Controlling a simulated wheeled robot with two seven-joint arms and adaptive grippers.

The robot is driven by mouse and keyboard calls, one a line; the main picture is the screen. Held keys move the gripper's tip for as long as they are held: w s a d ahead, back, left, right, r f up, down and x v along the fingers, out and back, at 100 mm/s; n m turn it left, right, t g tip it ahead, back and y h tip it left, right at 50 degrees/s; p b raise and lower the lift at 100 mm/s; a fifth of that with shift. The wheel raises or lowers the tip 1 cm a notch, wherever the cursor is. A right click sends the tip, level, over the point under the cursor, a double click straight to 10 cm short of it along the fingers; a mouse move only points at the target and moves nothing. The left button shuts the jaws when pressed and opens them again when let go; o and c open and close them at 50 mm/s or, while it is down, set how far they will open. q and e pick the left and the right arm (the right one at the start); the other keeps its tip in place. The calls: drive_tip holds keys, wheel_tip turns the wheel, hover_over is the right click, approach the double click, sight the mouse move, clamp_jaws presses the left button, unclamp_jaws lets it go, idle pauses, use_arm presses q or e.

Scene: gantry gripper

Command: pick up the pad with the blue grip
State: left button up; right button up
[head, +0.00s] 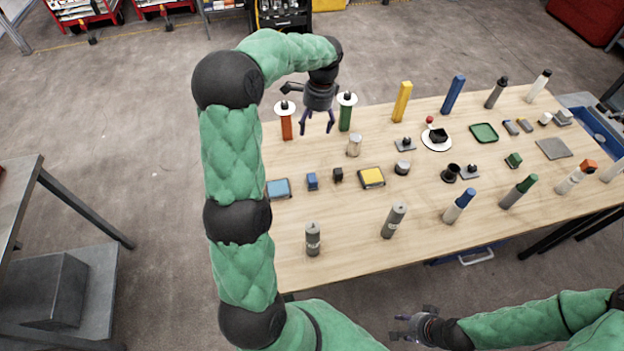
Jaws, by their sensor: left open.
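A small blue block (312,181) and a flat blue-topped square (278,189) lie at the left. They are too small to tell which is the pad with the blue grip. My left gripper (316,128) is open and empty, pointing down over the left rear of the table, between a red cylinder and a green cylinder. My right gripper (402,328) is off the table's front edge, apart from everything; its jaw opening is unclear.
The red cylinder (286,125) and green cylinder (345,117) with white discs stand close to my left gripper. A glass jar (354,146) and a yellow-topped square (371,177) lie nearby. Several bottles stand along the front. Bare wood (345,218) shows at front left.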

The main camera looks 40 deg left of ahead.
use_arm(q)
drive_tip(key=f+b, duration=0.1)
drive_tip(key=f, duration=0.1)
drive_tip(key=b, duration=1.7)
approach(312, 177)
drive_tip(key=f, duration=0.1)
drive_tip(key=f+b, duration=0.1)
drive_tip(key=f, duration=0.3)
drive_tip(key=shift+s+a+f+b, duration=0.2)
drive_tip(key=shift+s+a+b, duration=0.1)
drive_tip(key=shift+a, duration=0.1)
wheel_tip(312, 177, down, 5)
drive_tip(key=shift+s+d+r+b, duration=0.15)
drive_tip(key=shift+r+b, duration=0.1)
drive_tip(key=shift+b, duration=0.85)
drive_tip(key=shift+f, duration=0.4)
drive_tip(key=shift+r, duration=0.1)
drive_tip(key=c, duration=1.3)
